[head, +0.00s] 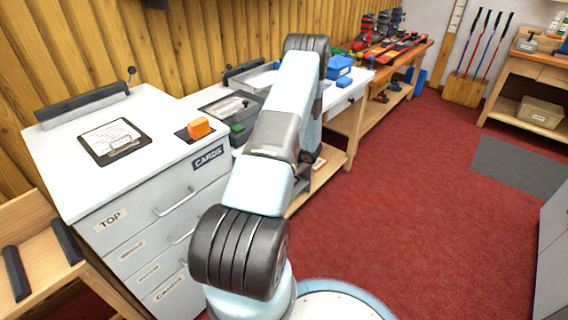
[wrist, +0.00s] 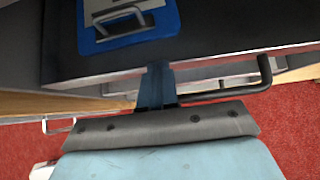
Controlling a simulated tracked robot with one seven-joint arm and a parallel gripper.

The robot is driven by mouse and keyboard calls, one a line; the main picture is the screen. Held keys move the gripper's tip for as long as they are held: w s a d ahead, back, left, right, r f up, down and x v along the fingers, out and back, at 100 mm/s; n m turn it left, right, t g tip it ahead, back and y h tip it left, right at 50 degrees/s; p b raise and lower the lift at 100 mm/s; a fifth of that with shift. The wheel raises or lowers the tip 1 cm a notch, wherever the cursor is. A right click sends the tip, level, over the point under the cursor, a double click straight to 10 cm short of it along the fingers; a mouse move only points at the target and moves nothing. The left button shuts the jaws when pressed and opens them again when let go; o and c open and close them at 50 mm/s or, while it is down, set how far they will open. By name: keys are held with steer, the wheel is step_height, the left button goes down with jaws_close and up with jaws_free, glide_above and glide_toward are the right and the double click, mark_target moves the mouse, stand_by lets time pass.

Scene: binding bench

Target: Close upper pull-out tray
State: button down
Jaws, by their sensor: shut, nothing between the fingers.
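In the wrist view my gripper (wrist: 155,86) is shut and empty. Its narrow blue-grey fingers reach up to the front edge of a dark, flat pull-out tray (wrist: 215,58). A dark bar handle (wrist: 230,91) runs along the tray's front, right beside the fingers; I cannot tell whether they touch. A blue board with a metal clip (wrist: 128,20) lies on the tray. In the head view my arm covers the gripper and most of what is in front of it. I cannot tell how far the tray stands out.
A white drawer cabinet (head: 160,205) with a "TOP" label stands at left, an orange block (head: 199,128) on top. A dark surface (head: 215,108) and green box (head: 238,134) are left of my arm. A blue box (head: 340,66) is beyond it. Red floor (head: 400,190) is open at right.

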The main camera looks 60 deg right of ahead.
steer(key=s+a, duration=0.2)
steer(key=s, duration=1)
steer(key=shift+s+r, duration=0.35)
